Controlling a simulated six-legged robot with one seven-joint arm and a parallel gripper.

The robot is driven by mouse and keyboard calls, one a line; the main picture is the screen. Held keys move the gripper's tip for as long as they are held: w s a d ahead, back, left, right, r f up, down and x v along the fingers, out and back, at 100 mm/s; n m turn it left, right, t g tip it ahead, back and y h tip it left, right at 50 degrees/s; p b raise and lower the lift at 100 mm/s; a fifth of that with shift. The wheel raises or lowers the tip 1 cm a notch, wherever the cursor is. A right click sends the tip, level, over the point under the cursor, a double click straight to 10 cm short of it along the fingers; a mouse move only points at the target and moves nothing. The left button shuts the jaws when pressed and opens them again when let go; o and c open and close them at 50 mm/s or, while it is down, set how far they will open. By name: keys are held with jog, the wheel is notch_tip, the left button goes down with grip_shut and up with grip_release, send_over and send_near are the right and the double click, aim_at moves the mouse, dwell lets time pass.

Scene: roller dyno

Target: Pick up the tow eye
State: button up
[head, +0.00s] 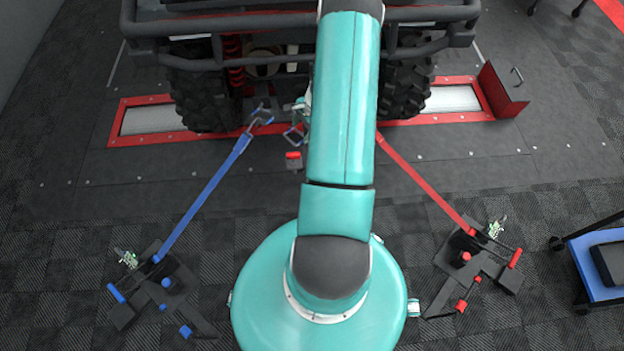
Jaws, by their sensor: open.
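I cannot clearly make out the tow eye. A small grey metal loop (294,134) shows just left of my arm, in front of the vehicle's front end, and I cannot tell whether it is the tow eye. A grey hook (262,115) sits at the far end of the blue strap (205,192). My arm reaches forward over the middle of the view, and its links hide my gripper and the area straight ahead. Whether the gripper touches anything is hidden.
A vehicle with a dark tubular bumper (220,62) stands on red-framed rollers (150,120). A red strap (425,182) runs to the right floor anchor (475,262); the blue one runs to the left anchor (160,290). A blue cart (600,265) stands at right.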

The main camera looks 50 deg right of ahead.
jog(key=s+f+m, duration=0.3)
jog(key=s+f, duration=0.2)
jog(key=f, duration=0.3)
jog(key=s+f+m, duration=0.3)
jog(key=s+f, duration=0.2)
jog(key=f, duration=0.4)
jog(key=shift+y, duration=0.3)
jog(key=x, duration=0.8)
jog(key=shift+w+d+f, duration=0.1)
jog(key=shift+d+f, duration=0.05)
jog(key=shift+x, duration=2.8)
grip_shut()
